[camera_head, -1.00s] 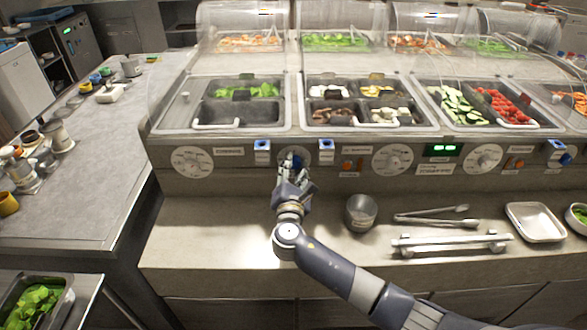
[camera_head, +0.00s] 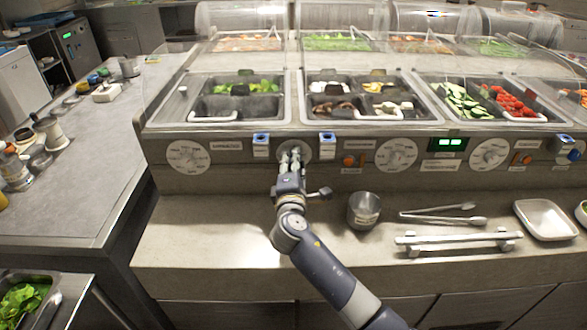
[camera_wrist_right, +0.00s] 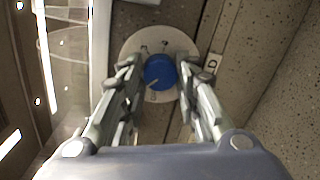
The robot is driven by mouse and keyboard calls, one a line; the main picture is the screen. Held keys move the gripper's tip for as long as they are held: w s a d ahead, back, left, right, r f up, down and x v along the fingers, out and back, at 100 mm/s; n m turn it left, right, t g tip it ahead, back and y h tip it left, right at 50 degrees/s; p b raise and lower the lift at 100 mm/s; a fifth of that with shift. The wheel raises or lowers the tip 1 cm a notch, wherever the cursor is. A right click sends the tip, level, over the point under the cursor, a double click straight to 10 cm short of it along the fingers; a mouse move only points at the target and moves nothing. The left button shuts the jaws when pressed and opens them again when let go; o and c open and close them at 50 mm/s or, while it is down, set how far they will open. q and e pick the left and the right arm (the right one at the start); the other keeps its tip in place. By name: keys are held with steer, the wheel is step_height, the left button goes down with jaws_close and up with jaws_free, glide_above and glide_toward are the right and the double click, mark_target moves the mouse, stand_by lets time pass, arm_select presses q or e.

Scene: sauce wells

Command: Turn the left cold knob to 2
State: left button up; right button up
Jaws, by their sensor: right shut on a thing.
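The blue cold knob (camera_wrist_right: 159,72) sits on a round white dial plate (camera_wrist_right: 133,44) and shows between my fingers in the right wrist view. A pale pointer line on it runs to the lower left; marks on the plate are only partly legible. In the head view the dial plate (camera_head: 305,147) is on the counter's front panel, with the knob mostly hidden behind my fingers. My right gripper (camera_head: 291,153) is shut on the knob, and its fingers (camera_wrist_right: 160,82) stand on both sides of it. My left gripper is not in view.
Blue-topped white blocks (camera_head: 261,145) flank the dial. Another white dial (camera_head: 188,157) is to the left, and more dials (camera_head: 397,155) and orange switches (camera_head: 349,160) are to the right. A metal cup (camera_head: 364,211) and tongs (camera_head: 440,213) lie on the ledge below.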

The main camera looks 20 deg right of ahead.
steer(key=shift+m+y+b, duration=0.5)
steer(key=shift+m+b, duration=1.45)
steer(key=shift+m, duration=2.65)
steer(key=o, duration=1.1)
steer(key=shift+c, duration=0.2)
steer(key=v, duration=0.7)
steer(key=shift+s, duration=0.3)
